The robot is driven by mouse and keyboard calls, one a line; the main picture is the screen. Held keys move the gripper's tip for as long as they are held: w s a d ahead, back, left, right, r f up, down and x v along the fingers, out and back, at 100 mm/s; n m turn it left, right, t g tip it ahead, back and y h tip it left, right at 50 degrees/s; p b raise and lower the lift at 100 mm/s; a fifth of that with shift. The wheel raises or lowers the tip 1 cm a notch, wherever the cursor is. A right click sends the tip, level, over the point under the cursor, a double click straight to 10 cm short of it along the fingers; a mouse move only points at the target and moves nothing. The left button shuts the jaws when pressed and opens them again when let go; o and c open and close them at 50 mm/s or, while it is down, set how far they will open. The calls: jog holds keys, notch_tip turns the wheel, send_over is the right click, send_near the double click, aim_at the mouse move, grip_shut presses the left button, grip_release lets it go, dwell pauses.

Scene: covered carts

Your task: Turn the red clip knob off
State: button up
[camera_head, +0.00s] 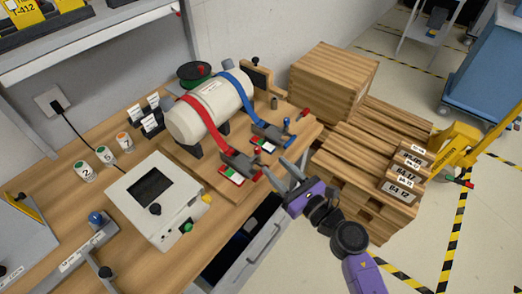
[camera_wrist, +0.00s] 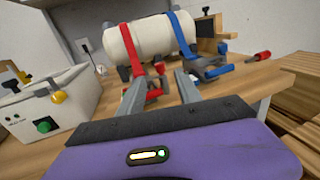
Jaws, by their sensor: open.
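The red clip (camera_head: 238,166) sits on the wooden board at the end of a red strap, with a small red knob (camera_head: 257,175) on its near side. It also shows in the wrist view (camera_wrist: 153,93), partly hidden by my fingers. Its exact knob angle is too small to read. My gripper (camera_head: 275,167) is open and empty, just right of the red clip, its fingers pointing at it. In the wrist view my two fingertips (camera_wrist: 159,78) stand apart in front of the clip. I see no clear contact.
A white tank (camera_head: 208,108) is strapped down behind the clip. The blue clip (camera_head: 270,134) is close by on the right. A grey control box (camera_head: 155,200) stands left. An open drawer (camera_head: 245,250) juts out below the bench edge. Wooden crates (camera_head: 370,150) stand right.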

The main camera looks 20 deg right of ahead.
aim_at(260, 151)
jog(key=shift+p+x, duration=0.65)
jog(key=shift+x, duration=3.2)
grip_shut()
